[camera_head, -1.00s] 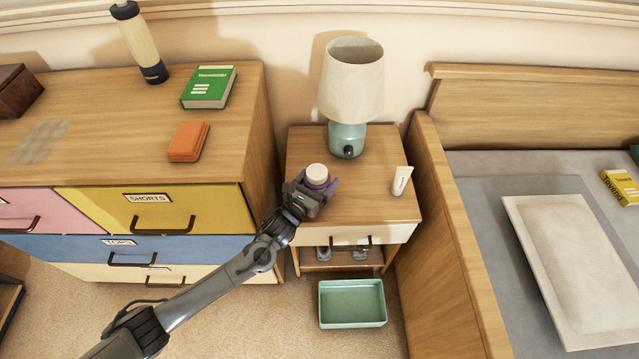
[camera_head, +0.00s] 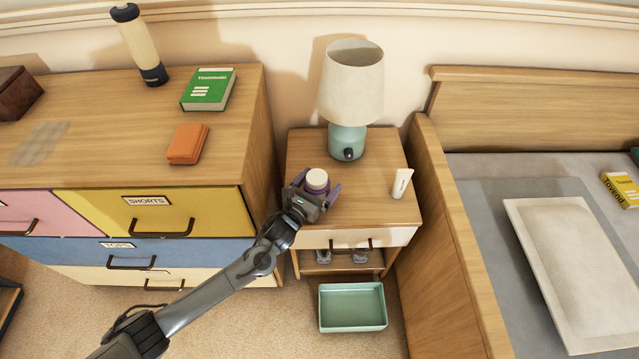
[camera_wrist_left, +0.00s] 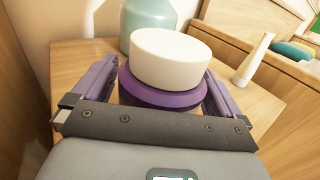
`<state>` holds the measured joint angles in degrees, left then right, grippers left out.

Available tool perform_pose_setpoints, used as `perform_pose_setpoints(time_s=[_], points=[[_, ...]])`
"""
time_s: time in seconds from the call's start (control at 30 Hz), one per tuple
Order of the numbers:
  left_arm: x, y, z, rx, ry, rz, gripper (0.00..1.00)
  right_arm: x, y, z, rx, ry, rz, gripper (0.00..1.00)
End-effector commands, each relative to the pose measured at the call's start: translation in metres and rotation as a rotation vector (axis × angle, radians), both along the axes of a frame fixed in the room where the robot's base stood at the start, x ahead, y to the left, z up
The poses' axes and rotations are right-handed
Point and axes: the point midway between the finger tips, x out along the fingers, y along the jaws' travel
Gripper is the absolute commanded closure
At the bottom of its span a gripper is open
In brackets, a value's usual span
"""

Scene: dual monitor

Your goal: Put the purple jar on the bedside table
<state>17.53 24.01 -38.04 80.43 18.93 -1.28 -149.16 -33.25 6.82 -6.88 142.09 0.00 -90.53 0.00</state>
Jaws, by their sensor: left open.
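The purple jar (camera_head: 317,181) with a cream lid stands upright on the top of the bedside table (camera_head: 365,209), near its left side. My left gripper (camera_head: 316,191) is open around the jar, with one purple finger on each side of it. In the left wrist view the jar (camera_wrist_left: 172,96) sits between the two spread fingers (camera_wrist_left: 160,95), with a small gap showing on at least the right side. The palm hides the jar's lower part. My right gripper is not in view.
A lamp (camera_head: 348,141) with a teal base stands behind the jar, and a white tube (camera_head: 402,183) stands to its right. The dresser (camera_head: 236,150) rises close on the left, and the bed frame (camera_head: 450,200) on the right. A green bin (camera_head: 352,306) is on the floor.

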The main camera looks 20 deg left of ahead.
Motion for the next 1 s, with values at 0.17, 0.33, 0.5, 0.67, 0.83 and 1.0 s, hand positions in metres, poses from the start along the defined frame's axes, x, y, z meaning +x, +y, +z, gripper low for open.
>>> perform_pose_setpoints(time_s=[0.17,0.33,0.5,0.67,0.83,1.0], points=[[-0.023,0.005,0.001,0.003,0.003,-0.002,0.00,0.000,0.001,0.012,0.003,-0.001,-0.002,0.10],[-0.054,0.012,0.001,0.002,0.006,-0.001,0.00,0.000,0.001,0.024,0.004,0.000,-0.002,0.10],[-0.084,0.018,0.001,0.002,0.005,-0.002,0.00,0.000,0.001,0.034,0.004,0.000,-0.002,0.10],[-0.103,0.023,0.000,0.002,0.004,-0.001,0.00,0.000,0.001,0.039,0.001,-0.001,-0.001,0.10],[-0.114,0.025,0.000,0.000,0.002,-0.001,0.00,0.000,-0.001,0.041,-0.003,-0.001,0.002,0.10],[-0.117,0.026,-0.001,0.000,0.001,-0.001,0.00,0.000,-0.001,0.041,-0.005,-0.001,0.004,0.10]])
